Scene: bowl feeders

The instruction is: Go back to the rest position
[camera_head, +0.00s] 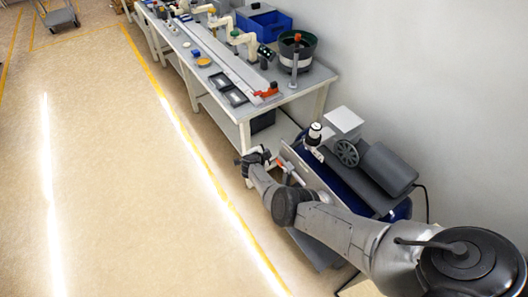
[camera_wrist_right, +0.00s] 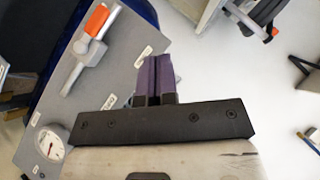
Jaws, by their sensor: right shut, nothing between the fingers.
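My right arm reaches in from the lower right in the head view, and its gripper (camera_head: 250,160) is beside the front of a machine with a grey panel, over the floor side. In the right wrist view the gripper's two purple fingers (camera_wrist_right: 155,76) are together with nothing between them. They appear in front of the grey panel's edge; I cannot tell the exact gap. My left gripper is not in view.
The grey panel (camera_wrist_right: 118,75) carries an orange-handled lever (camera_wrist_right: 97,20) and a round gauge (camera_wrist_right: 49,143). A workbench (camera_head: 243,108) with a black bowl feeder (camera_head: 298,42) and a blue bin (camera_head: 264,24) stands beyond. The floor (camera_head: 110,170) at left is clear; a cart (camera_head: 60,17) stands far off.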

